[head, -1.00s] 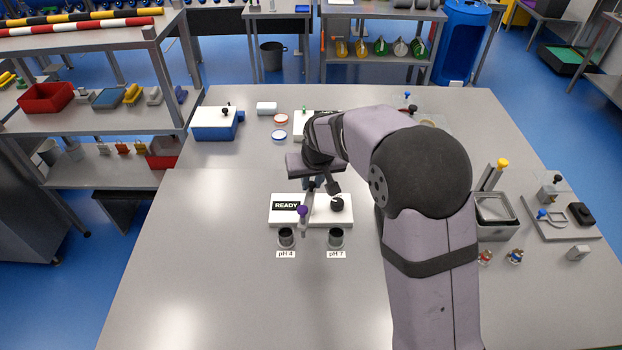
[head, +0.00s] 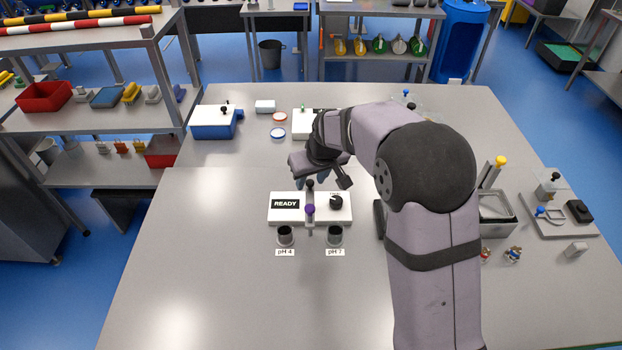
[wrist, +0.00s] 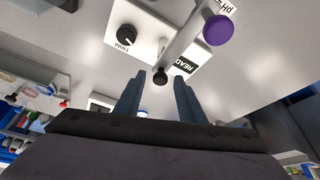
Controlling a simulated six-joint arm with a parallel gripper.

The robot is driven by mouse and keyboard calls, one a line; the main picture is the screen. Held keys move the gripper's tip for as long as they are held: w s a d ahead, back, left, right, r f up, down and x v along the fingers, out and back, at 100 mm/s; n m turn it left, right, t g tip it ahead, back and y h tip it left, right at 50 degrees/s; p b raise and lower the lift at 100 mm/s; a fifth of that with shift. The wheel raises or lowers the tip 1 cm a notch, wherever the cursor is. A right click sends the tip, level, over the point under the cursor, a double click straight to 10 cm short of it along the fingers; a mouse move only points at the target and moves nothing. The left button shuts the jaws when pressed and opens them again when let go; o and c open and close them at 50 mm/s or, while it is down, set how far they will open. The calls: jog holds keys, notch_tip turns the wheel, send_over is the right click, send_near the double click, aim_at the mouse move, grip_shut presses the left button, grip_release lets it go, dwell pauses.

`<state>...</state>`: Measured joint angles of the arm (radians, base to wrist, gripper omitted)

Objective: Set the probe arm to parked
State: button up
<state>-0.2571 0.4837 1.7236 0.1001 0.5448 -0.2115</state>
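The white meter (head: 285,217) reads READY and has a black dial (head: 336,201) on its right. The probe arm (head: 310,223), a narrow grey bar, runs from a black knob (head: 310,185) toward the front, with a purple knob (head: 310,209) on it. Its front end points between the pH 4 cup (head: 285,235) and the pH 7 cup (head: 335,234). My gripper (wrist: 158,82) is open, its two blue-grey fingers apart and empty. In the wrist view the black knob (wrist: 160,77) shows between the fingertips; contact cannot be told. The purple knob (wrist: 218,30) is beyond them.
A blue-and-white box (head: 214,122) and two round lids (head: 278,133) lie at the back left. A grey container (head: 497,208) and a tray with small items (head: 560,220) stand at right. The front left of the table is clear.

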dwell(0.3)
jog(key=b+v, duration=0.2)
jog(key=v, duration=0.5)
jog(key=shift+r+b, duration=0.15)
jog(key=shift+b, duration=0.15)
jog(key=shift+s, duration=0.1)
jog(key=s+d+f+m+g, duration=0.1)
jog(key=s+d+f, duration=0.2)
jog(key=s, duration=0.5)
jog(key=s+d+f+m+g+h, duration=0.1)
jog(key=s+d+f, duration=0.3)
jog(key=s, duration=0.5)
jog(key=s+d+f+m+g, duration=0.2)
jog(key=s+d+f, duration=0.2)
jog(key=s, duration=0.5)
jog(key=d, duration=0.2)
jog(key=shift+s+d+f+m+h, duration=0.15)
jog(key=shift+d+f+m+h, duration=0.15)
jog(key=shift+d+h, duration=0.1)
jog(key=shift+a, duration=0.1)
